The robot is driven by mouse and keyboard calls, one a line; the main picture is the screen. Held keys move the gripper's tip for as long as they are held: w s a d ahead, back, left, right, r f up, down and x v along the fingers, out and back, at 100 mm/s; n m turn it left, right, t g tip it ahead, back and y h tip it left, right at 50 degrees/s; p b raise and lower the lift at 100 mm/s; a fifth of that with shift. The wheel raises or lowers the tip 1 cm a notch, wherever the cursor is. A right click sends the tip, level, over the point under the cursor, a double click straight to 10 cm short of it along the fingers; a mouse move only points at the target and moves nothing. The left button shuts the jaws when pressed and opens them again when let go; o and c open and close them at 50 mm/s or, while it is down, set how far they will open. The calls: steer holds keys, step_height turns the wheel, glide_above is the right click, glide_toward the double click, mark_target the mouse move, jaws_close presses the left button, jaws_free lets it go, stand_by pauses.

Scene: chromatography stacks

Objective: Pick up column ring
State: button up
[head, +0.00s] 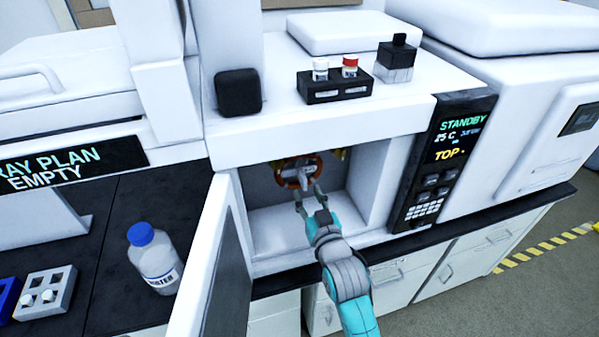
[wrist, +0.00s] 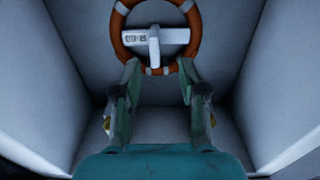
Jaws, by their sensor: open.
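The column ring (head: 286,179) is an orange-brown ring with pale wraps, hanging upright inside the open oven compartment. A pale bar with a small label and an upright tab crosses its middle. In the wrist view the ring (wrist: 121,50) stands at the top, ahead of the fingers, and its top edge is cut off. My gripper (head: 308,196) reaches into the compartment from the front; in the wrist view my gripper (wrist: 158,72) is open, its fingertips near the lower part of the ring. I cannot tell whether they touch it.
The oven door (head: 212,262) stands open at left of my arm. The compartment walls (wrist: 262,60) are close on both sides. A black vial holder (head: 336,91) and a dark-capped bottle (head: 395,60) stand on top. A blue-capped water bottle (head: 155,262) stands on the dark bench at left.

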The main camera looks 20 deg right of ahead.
mark_target(306, 185)
steer(key=shift+w+d+f, duration=0.1)
steer(key=shift+w+d, duration=0.05)
steer(key=shift+w, duration=1.65)
steer(key=shift+w+d+f, duration=0.1)
steer(key=shift+w+d, duration=0.05)
steer(key=shift+w, duration=1.65)
jaws_close()
